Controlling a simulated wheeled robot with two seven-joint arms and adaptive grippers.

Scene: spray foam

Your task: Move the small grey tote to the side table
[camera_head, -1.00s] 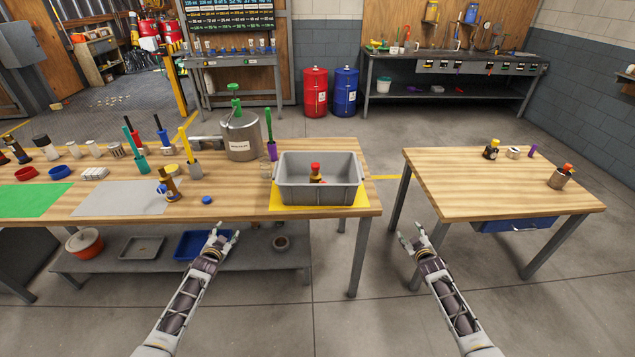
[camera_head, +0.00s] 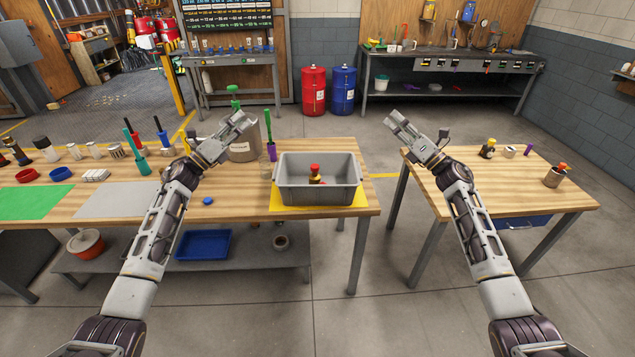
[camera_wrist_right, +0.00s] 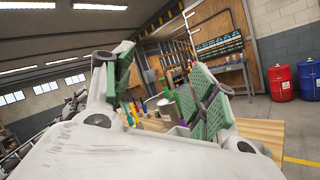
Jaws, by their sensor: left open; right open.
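The small grey tote (camera_head: 318,196) stands on a yellow mat (camera_head: 346,209) at the right end of the long wooden workbench. A bottle with a red cap (camera_head: 315,172) stands inside it. The side table (camera_head: 470,195) is to the right, across a gap. My left gripper (camera_head: 238,124) is raised to the tote's left, in front of the metal pot; it is open and empty. My right gripper (camera_head: 398,121) is raised over the gap to the tote's right; it is open and empty. Its green-padded fingers (camera_wrist_right: 160,85) are apart in the right wrist view. Neither gripper touches the tote.
The side table holds a dark bottle (camera_head: 487,149), a small cup (camera_head: 510,151) and a tin with a red-topped item (camera_head: 553,177). Its front middle is bare. The metal pot (camera_head: 244,150) and a purple-based green tool (camera_head: 270,140) stand close behind the tote's left.

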